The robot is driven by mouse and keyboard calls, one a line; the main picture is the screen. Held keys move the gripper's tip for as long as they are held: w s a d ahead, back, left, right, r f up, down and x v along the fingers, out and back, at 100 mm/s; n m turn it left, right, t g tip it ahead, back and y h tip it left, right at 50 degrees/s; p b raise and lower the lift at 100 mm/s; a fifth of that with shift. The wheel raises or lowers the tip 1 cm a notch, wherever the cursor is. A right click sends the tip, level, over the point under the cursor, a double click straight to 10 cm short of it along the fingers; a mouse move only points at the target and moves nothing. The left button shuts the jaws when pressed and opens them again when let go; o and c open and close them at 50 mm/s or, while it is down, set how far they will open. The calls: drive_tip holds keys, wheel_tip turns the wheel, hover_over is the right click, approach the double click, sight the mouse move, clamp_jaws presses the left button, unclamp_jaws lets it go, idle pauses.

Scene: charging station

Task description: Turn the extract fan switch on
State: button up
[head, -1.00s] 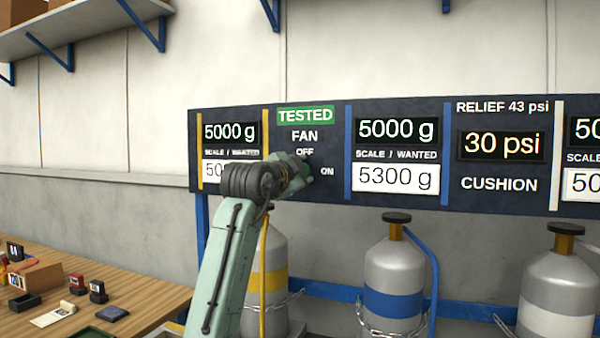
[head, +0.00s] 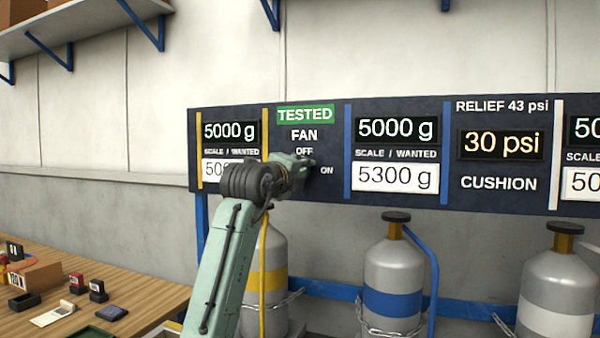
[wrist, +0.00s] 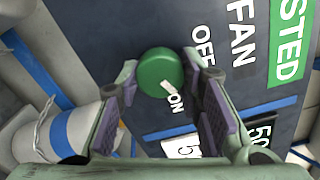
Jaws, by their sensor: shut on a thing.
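The fan switch is a round green knob (wrist: 153,68) with a white pointer mark, on the dark panel (wrist: 110,38). In the wrist view its pointer is turned toward the ON label (wrist: 176,103), away from the OFF label (wrist: 203,47). My gripper (wrist: 161,72) is shut on the knob, one finger on each side. In the head view my gripper (head: 307,163) is at the panel below the FAN and OFF labels and left of ON, and it hides the knob.
A green TESTED sign (head: 305,115) is above FAN. Gas cylinders (head: 394,270) stand chained below the panel. A wooden table (head: 140,300) with small items is at lower left, and a shelf (head: 90,22) is at upper left.

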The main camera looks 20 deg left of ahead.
drive_tip(key=m, duration=0.4)
drive_tip(key=shift+f+m, duration=0.1)
drive_tip(key=shift+m, duration=0.3)
idle(0.4)
drive_tip(key=o, duration=1.2)
drive_tip(key=shift+c, duration=0.2)
drive_tip(key=s, duration=1.2)
drive_tip(key=shift+a, duration=0.25)
